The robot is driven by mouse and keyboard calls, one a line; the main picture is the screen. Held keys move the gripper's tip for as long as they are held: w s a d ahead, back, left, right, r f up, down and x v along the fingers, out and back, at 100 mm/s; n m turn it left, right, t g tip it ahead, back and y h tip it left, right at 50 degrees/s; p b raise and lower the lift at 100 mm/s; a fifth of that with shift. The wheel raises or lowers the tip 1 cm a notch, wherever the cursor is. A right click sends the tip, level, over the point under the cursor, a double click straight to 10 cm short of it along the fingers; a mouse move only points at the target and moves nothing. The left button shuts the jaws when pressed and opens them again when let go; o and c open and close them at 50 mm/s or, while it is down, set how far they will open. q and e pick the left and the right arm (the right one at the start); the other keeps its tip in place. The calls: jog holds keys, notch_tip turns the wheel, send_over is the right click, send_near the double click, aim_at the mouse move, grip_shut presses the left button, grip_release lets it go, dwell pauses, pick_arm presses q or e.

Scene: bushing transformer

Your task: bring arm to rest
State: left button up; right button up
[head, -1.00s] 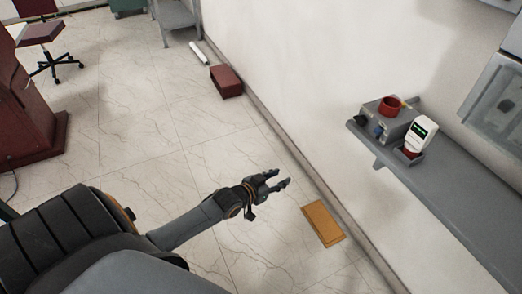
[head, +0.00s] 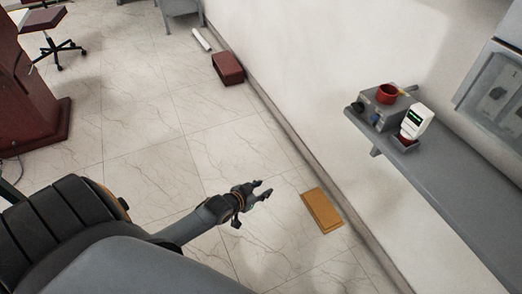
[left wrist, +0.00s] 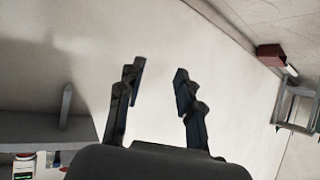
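My left gripper (head: 264,190) is at the end of my left arm, which reaches in from the lower left of the head view. It is over the tiled floor, apart from the wall and the shelf. Its two fingers are spread and nothing is between them. The left wrist view shows the same open fingers (left wrist: 158,90) against the bare wall. My right gripper is in neither view.
A grey wall shelf (head: 445,185) at the right holds a grey device (head: 382,108), a red ring-shaped part (head: 387,93) and a white handheld unit (head: 416,121). An orange-yellow panel (head: 322,211) and a dark red box (head: 228,68) lie on the floor by the wall.

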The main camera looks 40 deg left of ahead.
pick_arm(q)
jog(key=s+d+f+g+y+p, duration=0.15)
jog(key=s+f+g, duration=0.25)
jog(key=s+f, duration=0.9)
jog(key=s+d+f+g+h, duration=0.1)
jog(key=s+d+f+g, duration=0.25)
jog(key=s+f, duration=0.95)
jog(key=s+d+f+m+g, duration=0.1)
jog(key=s+d+g, duration=0.2)
jog(key=s, duration=1.2)
jog(key=shift+d+f, duration=0.15)
jog(key=shift+d, duration=0.15)
